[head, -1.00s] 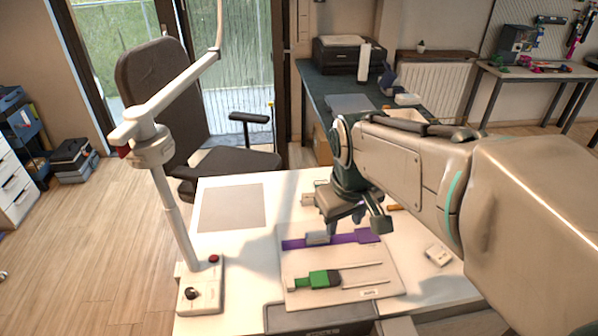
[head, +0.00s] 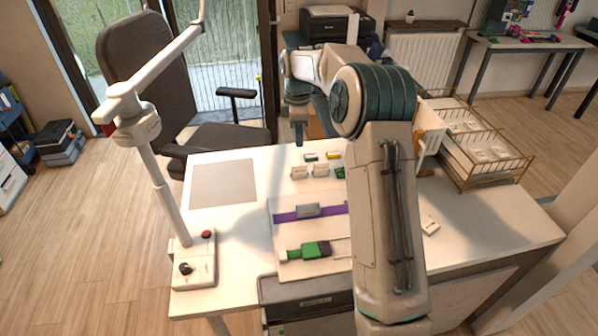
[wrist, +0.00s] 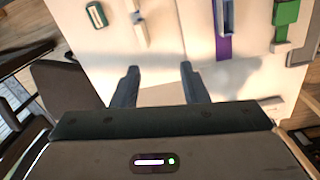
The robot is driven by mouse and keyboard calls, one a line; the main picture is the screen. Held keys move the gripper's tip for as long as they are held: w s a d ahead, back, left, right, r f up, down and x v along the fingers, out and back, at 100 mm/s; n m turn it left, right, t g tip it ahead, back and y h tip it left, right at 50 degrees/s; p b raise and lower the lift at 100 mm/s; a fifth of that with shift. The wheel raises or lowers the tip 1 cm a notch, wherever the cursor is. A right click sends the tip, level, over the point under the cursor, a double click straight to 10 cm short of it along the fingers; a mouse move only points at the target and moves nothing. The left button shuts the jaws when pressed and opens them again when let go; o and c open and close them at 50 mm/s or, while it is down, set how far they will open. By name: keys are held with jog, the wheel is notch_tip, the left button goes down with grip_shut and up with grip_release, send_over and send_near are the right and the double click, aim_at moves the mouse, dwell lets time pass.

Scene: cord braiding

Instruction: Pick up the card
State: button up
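I cannot tell for certain which thing is the card; a small pale flat piece with markings (head: 430,225) lies on the white table right of the board, partly beside my arm. My gripper (head: 299,140) hangs above the table's far edge, apart from that piece.
A pale board (head: 285,268) carries a purple strip (head: 285,215) and a green tool (head: 310,250). Several small cord-coloured pieces (head: 300,172) lie behind it. A wire rack (head: 490,150) stands at right, a lamp post (head: 165,200) at left. A grey mat (head: 222,184) lies flat.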

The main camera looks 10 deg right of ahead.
jog(key=n, duration=0.2)
send_over(299, 165)
notch_tip(299, 165, down, 5)
notch_tip(299, 165, down, 8)
jog(key=shift+s+d+f+p, duration=0.15)
jog(key=shift+p, duration=0.4)
jog(key=shift+f+p, duration=0.85)
jog(key=shift+f, duration=1.85)
jog(key=shift+c, duration=0.3)
grip_shut()
